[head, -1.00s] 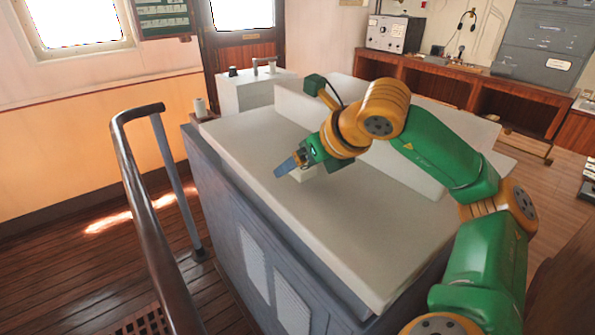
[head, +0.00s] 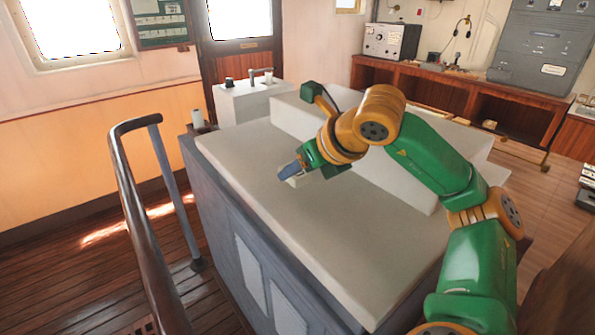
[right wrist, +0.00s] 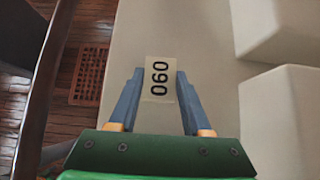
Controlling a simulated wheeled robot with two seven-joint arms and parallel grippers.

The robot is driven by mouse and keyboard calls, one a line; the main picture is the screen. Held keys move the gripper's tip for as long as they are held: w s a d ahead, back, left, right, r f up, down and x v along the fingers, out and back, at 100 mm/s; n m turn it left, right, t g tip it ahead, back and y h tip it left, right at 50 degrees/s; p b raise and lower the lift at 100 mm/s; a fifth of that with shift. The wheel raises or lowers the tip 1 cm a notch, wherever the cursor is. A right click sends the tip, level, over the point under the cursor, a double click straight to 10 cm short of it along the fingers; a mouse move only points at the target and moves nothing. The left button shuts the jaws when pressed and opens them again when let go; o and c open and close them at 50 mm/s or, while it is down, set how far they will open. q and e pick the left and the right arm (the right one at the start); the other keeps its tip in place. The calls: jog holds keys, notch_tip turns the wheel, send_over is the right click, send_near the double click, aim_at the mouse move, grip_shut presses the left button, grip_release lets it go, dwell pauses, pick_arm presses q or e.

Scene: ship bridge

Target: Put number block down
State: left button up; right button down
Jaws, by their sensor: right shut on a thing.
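The number block (right wrist: 159,79) is a small pale cream block with "060" in black on its face. In the right wrist view it sits between the fingertips of my right gripper (right wrist: 157,83), which is shut on it. In the head view my right gripper (head: 293,171) is low over the pale top of the console (head: 340,235), toward its left side. There the block (head: 301,180) shows only as a small pale patch by the fingers. I cannot tell whether it touches the console top. My left gripper is not in view.
A raised pale step (head: 300,117) runs along the back of the console top. A dark handrail (head: 128,200) stands to the left. The console top in front of the gripper is clear.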

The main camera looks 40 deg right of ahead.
jog(key=s+a+r+p, duration=0.4)
jog(key=a+r+p, duration=0.3)
jog(key=a+r, duration=0.4)
jog(key=shift+s+a, duration=0.15)
jog(key=shift+a, duration=1.05)
